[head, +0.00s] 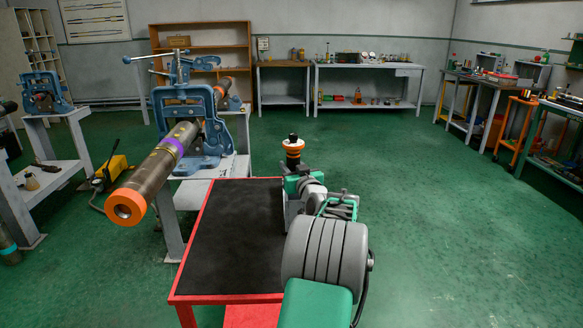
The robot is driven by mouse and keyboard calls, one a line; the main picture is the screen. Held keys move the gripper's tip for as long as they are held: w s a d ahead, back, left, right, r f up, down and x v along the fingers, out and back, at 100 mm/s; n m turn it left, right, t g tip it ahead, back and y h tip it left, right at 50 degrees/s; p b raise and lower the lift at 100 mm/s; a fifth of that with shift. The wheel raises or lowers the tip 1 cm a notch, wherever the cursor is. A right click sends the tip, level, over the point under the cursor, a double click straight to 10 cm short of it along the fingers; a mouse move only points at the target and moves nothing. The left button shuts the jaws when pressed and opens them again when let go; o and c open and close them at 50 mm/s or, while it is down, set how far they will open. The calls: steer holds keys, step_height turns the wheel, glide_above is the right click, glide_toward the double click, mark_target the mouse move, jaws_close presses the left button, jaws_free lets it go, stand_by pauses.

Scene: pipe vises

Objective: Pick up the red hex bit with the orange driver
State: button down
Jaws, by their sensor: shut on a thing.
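My gripper (297,172) is at the right edge of a red-framed table, low over its far right part. It is shut on the orange driver (293,147), which shows as an upright orange and black piece above the jaws. The driver's lower part is hidden by the gripper and my arm. I cannot make out the red hex bit; part of the table's right side is hidden behind my arm.
The table's black top (235,235) looks bare. Left of it, a blue vise (190,110) on a grey stand holds a long pipe (155,175) with an orange end, jutting toward me. Open green floor (450,220) lies to the right.

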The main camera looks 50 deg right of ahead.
steer(key=shift+f+b, duration=0.55)
steer(key=shift+f, duration=0.05)
stand_by(0.6)
steer(key=shift+r, duration=0.1)
